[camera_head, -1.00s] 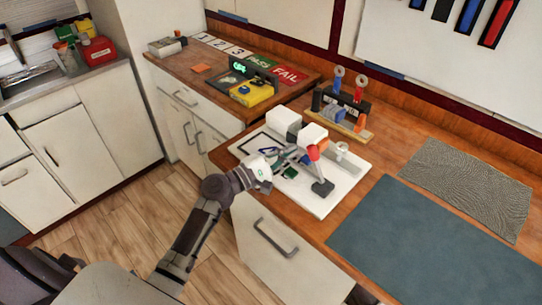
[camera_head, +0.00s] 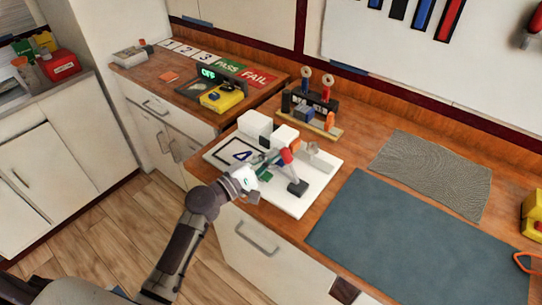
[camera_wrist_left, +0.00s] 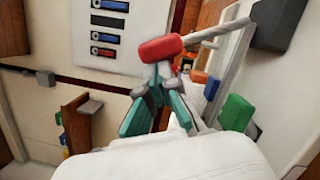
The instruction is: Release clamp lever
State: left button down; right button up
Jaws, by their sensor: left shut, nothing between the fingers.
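The clamp lever has a red handle (camera_head: 287,156) on a grey rod that rises at a slant from a dark base block (camera_head: 298,187) on a white board (camera_head: 312,190). In the left wrist view the red handle (camera_wrist_left: 160,49) lies just past my fingertips, and the rod runs right to the dark block (camera_wrist_left: 285,22). My left gripper (camera_head: 274,159) is shut and empty, its teal fingers (camera_wrist_left: 158,80) close together. Its tips are at or very near the handle; I cannot tell whether they touch. My right gripper is not in view.
White blocks (camera_head: 255,124) and a green piece (camera_wrist_left: 237,113) stand on the board close to the gripper. A yellow device (camera_head: 222,97) sits back left. The blue mat (camera_head: 420,235) at right is clear.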

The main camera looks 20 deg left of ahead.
pick_arm(q)
jog(key=d+r+m, duration=0.1)
jog(key=d+m+p, duration=0.1)
jog(key=m, duration=0.1)
jog(key=shift+s+r+g, duration=0.4)
jog(key=s+d+m+g+y+p, duration=0.1)
jog(key=s+d+m+p, duration=0.1)
jog(key=d+m+p, duration=0.4)
jog(key=shift+s+d+r+m, duration=0.3)
jog(key=shift+d+m, duration=0.2)
jog(key=shift+d, duration=0.05)
